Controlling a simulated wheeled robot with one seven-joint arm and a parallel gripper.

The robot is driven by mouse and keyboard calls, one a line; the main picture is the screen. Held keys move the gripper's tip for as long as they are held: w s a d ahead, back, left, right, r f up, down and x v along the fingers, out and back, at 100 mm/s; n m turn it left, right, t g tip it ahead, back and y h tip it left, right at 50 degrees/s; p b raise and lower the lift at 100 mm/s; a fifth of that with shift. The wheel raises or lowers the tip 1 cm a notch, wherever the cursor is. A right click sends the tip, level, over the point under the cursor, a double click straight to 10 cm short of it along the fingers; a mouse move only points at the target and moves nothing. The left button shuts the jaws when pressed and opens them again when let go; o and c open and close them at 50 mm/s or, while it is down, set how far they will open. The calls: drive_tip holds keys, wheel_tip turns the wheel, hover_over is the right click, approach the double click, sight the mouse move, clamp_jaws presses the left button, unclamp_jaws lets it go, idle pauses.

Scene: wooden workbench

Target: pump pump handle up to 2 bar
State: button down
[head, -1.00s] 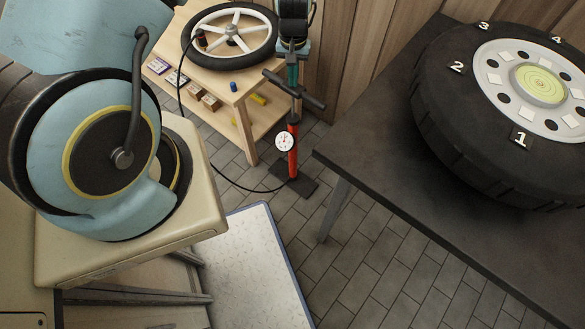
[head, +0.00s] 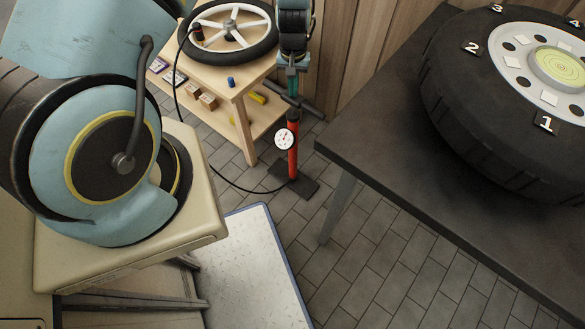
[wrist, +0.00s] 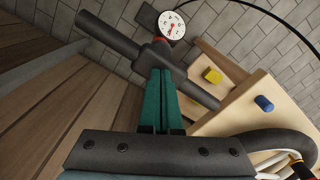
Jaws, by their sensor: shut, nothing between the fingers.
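The floor pump has a red barrel (head: 292,155), a black foot (head: 304,186) and a round white gauge (head: 284,139). The gauge also shows in the wrist view (wrist: 171,25), its red needle too small to read surely. The black T-shaped pump handle (head: 313,110) sits low, close above the barrel. My gripper (head: 292,92) points down over the handle's middle. In the wrist view, its green fingers (wrist: 160,76) are shut together with nothing between them, their tips at the handle's crossbar (wrist: 112,35); whether they touch is unclear.
A spoked wheel (head: 268,42) lies on a small wooden table (head: 240,88); a black hose (head: 177,95) runs from it to the pump. A dark bench (head: 380,140) with a large numbered tyre (head: 450,115) stands at right. Tiled floor lies between.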

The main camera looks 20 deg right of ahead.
drive_tip(key=shift+s+f+b, duration=0.1)
drive_tip(key=shift+f+b, duration=1.1)
drive_tip(key=shift+f, duration=0.8)
wheel_tip(320, 180, up, 17)
drive_tip(key=p, duration=1.1)
drive_tip(key=shift+f+p, duration=0.15)
drive_tip(key=shift+p, duration=0.15)
